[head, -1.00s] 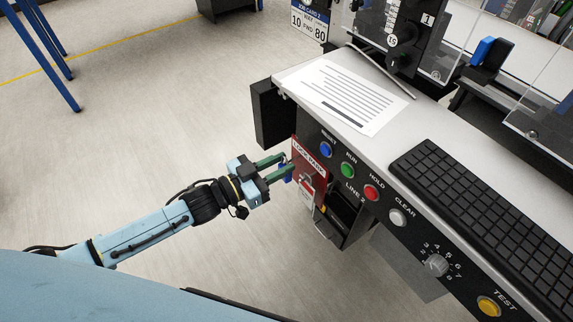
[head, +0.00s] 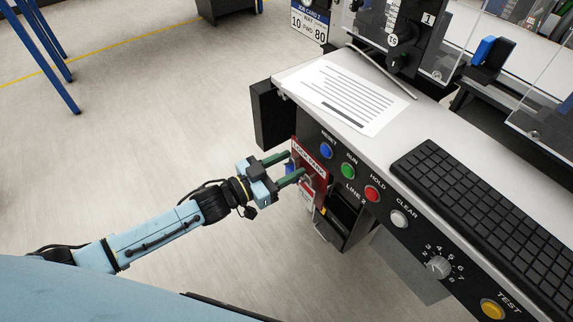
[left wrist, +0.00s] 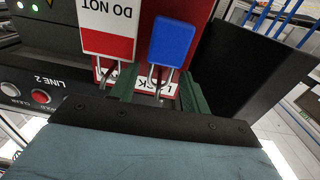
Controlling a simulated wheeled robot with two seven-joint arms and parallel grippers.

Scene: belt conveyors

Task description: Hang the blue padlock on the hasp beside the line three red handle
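The blue padlock (left wrist: 172,42) hangs by its shackle on the red lock park board (left wrist: 206,28), body down, in the left wrist view. In the head view only a bit of the padlock (head: 289,169) shows between my fingers. My left gripper (head: 295,163) is open at the board, one green finger on each side of the padlock's shackle, with gaps visible in the left wrist view. A red and white tag (left wrist: 108,28) reading "DO NOT" hangs beside the padlock. I cannot make out the line three red handle or its hasp. My right gripper is not in view.
The line 2 console has blue, green, red and white buttons (head: 348,170), a keyboard (head: 480,215) and a paper sheet (head: 345,95). A black box (head: 268,118) sticks out at the console's left end. Open floor (head: 120,140) lies left of the console.

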